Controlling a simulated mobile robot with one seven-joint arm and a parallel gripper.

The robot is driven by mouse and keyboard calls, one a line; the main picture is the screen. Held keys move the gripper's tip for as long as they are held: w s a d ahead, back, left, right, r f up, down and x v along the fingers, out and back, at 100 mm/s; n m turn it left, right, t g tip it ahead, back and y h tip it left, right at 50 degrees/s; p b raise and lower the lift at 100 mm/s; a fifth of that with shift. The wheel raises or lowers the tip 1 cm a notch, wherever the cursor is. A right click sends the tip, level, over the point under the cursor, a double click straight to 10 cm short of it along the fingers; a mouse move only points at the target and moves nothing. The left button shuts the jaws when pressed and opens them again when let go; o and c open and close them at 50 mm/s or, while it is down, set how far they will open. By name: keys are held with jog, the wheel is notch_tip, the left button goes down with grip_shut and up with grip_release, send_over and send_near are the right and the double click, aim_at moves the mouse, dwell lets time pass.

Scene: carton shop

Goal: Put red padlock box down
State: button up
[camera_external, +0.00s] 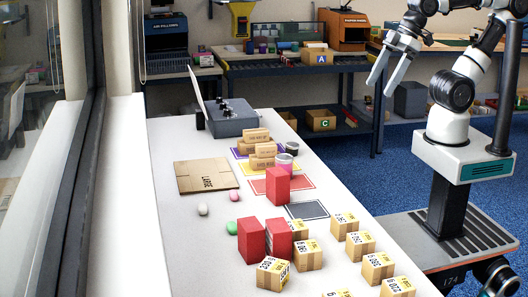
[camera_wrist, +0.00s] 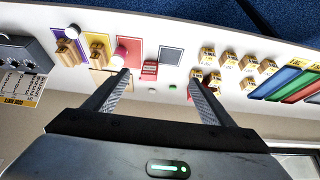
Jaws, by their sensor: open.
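Three red boxes stand on the white table in the external view. One red box (camera_external: 277,187) stands at the near right edge of the red mat (camera_external: 256,187). The other two, a left red box (camera_external: 251,241) and a right red box (camera_external: 279,236), stand close together nearer the camera. I cannot tell which is the padlock box. My gripper (camera_external: 381,87) is open and empty, raised well away from the boxes, right of the table. In the wrist view a red box (camera_wrist: 150,69) with a pale marking shows far beyond and between the open fingers.
Several numbered tan cartons (camera_external: 345,223) fill the table's near right. A flat "LARGE" carton (camera_external: 207,176) lies at left, near small pink, green and pale items. The dark grey mat (camera_external: 307,210) is bare. A grey device (camera_external: 232,119) stands at the back.

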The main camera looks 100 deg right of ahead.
aim_at(287, 224)
jog(key=w+a+f+n+t, duration=0.1)
jog(key=w+a+f+n, duration=0.5)
jog(key=n, duration=0.3)
jog(key=w+a+f+n+t+h+p, duration=0.1)
jog(key=w+a+f+n, duration=0.4)
jog(key=w+f+n, duration=0.2)
jog(key=w+a+f+n+h+p, duration=0.1)
jog(key=w+a+f+n, duration=0.5)
jog(key=f+n, duration=0.4)
jog(key=shift+w+a+f+n+t, duration=0.2)
jog(key=shift+a+n+t, duration=0.2)
jog(key=shift+n, duration=0.6)
jog(key=w+a+r+n+t+y, duration=0.25)
jog(key=a+r+n+t, duration=0.2)
jog(key=a+n, duration=0.35)
jog(key=shift+g+h, duration=0.25)
jog(key=shift+g, duration=0.1)
jog(key=shift+d+r+x, duration=0.15)
jog(key=shift+x, duration=4.15)
jog(key=shift+d+r+x, duration=0.15)
jog(key=shift+x, duration=4.2)
jog(key=shift+w, duration=0.15)
